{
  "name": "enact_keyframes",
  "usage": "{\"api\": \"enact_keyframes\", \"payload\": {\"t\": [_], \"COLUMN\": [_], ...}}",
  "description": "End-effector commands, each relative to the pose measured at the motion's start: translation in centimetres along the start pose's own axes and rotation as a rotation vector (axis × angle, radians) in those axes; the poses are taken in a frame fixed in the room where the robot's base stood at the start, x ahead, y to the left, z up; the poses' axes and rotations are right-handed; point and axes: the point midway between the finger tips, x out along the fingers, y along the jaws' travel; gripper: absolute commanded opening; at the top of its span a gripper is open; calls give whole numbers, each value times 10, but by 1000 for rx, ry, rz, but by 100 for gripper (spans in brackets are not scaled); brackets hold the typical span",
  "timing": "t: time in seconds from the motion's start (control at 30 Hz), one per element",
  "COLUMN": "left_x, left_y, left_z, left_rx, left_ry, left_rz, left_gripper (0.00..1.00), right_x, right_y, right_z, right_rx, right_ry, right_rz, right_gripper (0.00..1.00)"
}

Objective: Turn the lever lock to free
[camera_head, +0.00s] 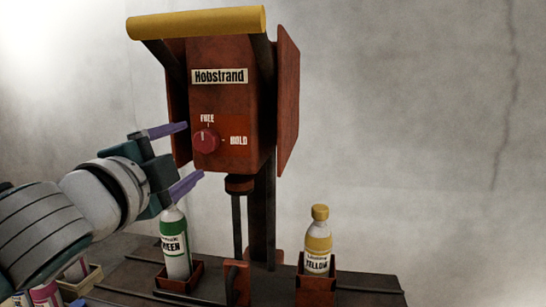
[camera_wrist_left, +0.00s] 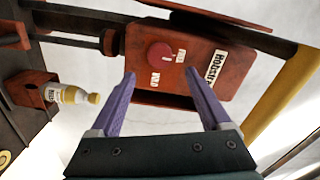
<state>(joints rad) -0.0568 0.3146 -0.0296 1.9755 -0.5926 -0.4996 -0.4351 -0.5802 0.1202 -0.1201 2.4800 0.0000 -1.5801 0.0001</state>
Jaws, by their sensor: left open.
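The lever lock is a round red knob (camera_head: 206,141) on the front of the red Hobstrand housing (camera_head: 218,105). FREE is printed above it and HOLD to its right. A small light line shows on the knob; I cannot surely tell which label it points to. In the left wrist view the knob (camera_wrist_left: 160,52) lies ahead of and between the purple fingertips. My left gripper (camera_head: 194,150) is open and empty, its fingers pointing at the panel, one above and one below knob height. Contact with the knob is not visible. My right gripper is not in view.
A yellow bar (camera_head: 197,22) crosses above the housing on dark arms. A green-labelled bottle (camera_head: 176,245) stands in a red holder below my left gripper. A yellow bottle (camera_head: 318,245) stands in another holder at right. Dark posts rise below the housing.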

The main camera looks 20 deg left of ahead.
Motion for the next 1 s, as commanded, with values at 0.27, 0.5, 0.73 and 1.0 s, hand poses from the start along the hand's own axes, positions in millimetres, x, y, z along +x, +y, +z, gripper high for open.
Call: {"api": "enact_keyframes", "payload": {"t": [0.27,0.5,0.73,1.0], "left_x": [-31,-33,-32,-72], "left_y": [1,0,0,63], "left_z": [0,0,0,21], "left_rx": [-1,0,0,-285], "left_ry": [-1,-1,0,-188], "left_rz": [1,0,-1,252], "left_gripper": [81,81,81,81], "right_x": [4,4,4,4], "right_y": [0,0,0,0], "right_z": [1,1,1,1], "right_rx": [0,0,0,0], "right_ry": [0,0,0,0], "right_rz": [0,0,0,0], "right_gripper": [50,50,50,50]}}
